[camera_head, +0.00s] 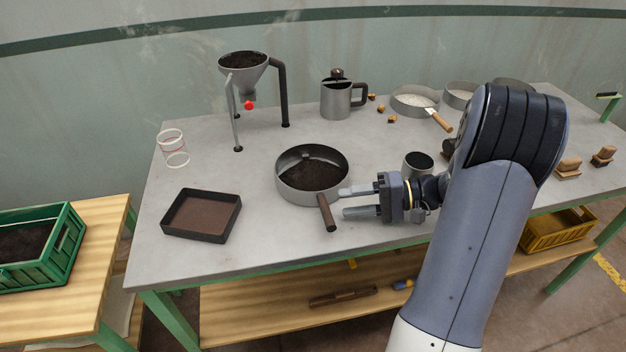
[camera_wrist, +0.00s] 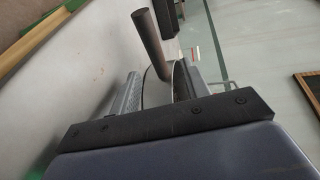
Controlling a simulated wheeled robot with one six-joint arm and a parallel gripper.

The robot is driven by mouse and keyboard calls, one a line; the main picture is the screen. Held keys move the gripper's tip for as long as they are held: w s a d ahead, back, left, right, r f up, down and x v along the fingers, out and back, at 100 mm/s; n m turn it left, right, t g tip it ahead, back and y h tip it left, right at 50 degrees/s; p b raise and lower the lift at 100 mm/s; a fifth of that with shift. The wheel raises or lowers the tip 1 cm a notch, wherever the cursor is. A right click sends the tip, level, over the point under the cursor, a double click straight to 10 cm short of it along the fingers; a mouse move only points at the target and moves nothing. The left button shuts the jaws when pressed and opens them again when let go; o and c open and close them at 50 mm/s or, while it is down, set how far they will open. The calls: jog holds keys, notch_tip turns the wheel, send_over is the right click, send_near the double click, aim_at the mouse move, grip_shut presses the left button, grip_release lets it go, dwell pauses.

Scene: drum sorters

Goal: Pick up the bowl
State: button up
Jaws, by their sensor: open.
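A round grey metal bowl (camera_head: 312,196) with dark soil inside stands upright on the table. Its brown cylindrical handle (camera_head: 327,213) sticks out toward the front; it also shows in the wrist view (camera_wrist: 150,45). My gripper (camera_head: 343,202) is open, low over the table at the right of the bowl, its fingers pointing left. The fingertips are close to the bowl's wall and the handle. In the wrist view the handle stands between the two fingers (camera_wrist: 158,72). I cannot tell whether a finger touches the bowl.
A dark tray (camera_head: 226,238) lies left of the bowl. A funnel on legs (camera_head: 243,75) and a metal jug (camera_head: 337,102) stand behind. A small cup (camera_head: 418,164) is close behind my gripper. A glass jar (camera_head: 173,148) stands far left. The table front is clear.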

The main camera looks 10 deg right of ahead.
jog(key=x, duration=0.4)
jog(key=shift+s+a+f, duration=0.1)
jog(key=shift+s+f, duration=0.1)
jog(key=shift+c, duration=0.3)
grip_shut()
